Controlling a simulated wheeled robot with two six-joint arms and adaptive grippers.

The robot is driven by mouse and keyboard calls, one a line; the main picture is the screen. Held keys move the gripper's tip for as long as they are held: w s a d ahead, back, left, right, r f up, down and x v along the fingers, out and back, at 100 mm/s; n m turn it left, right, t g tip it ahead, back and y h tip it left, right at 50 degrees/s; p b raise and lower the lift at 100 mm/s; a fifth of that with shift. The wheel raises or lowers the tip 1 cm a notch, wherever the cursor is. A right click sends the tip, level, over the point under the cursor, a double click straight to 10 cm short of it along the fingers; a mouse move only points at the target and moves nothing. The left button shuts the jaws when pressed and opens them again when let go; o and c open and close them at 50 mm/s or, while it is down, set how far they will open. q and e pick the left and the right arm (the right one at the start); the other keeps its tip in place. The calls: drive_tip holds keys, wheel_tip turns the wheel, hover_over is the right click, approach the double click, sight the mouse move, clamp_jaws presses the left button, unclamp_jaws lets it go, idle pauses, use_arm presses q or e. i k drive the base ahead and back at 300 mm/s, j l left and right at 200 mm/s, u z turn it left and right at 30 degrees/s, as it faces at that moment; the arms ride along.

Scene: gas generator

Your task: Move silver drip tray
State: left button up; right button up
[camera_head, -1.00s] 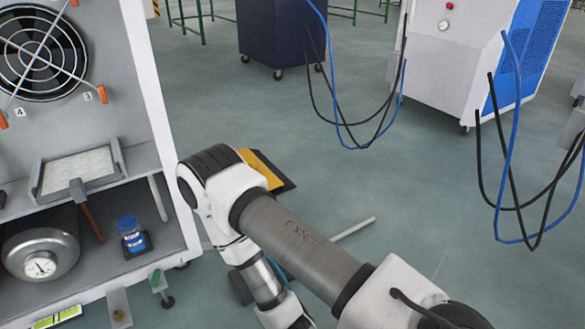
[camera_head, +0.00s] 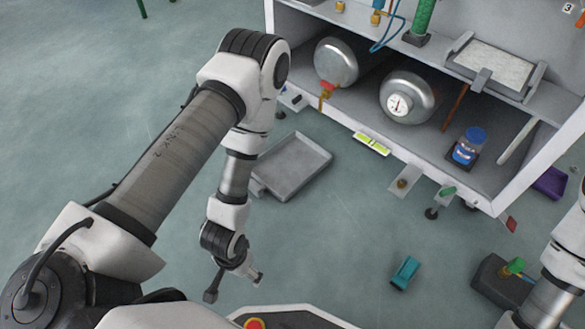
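A silver drip tray (camera_head: 312,150) lies flat on the floor in the head view, left of the cabinet's lower shelf. It is empty, and my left arm hides part of its left end. My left gripper (camera_head: 236,286) points downward, below and left of the tray in the picture. Its fingers are spread, with nothing between them, and it is apart from the tray. A second metal tray (camera_head: 533,78), with a pale insert, sits on the cabinet's upper shelf at the right. Part of my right arm shows at the lower right edge, but its gripper is out of view.
The cabinet (camera_head: 468,193) holds two silver tanks (camera_head: 336,62) (camera_head: 408,97) and a blue-capped jar (camera_head: 467,147). A teal object (camera_head: 405,272) and a dark block with a green handle (camera_head: 498,282) are on the floor.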

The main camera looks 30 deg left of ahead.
sight(284, 169)
drive_tip(key=i+j+z, duration=0.1)
drive_tip(key=j, duration=0.45)
drive_tip(key=i+j+z, duration=0.15)
drive_tip(key=j, duration=0.4)
drive_tip(key=i+j+z, duration=0.1)
drive_tip(key=j, duration=0.45)
drive_tip(key=i+j+z, duration=0.1)
drive_tip(key=j, duration=0.5)
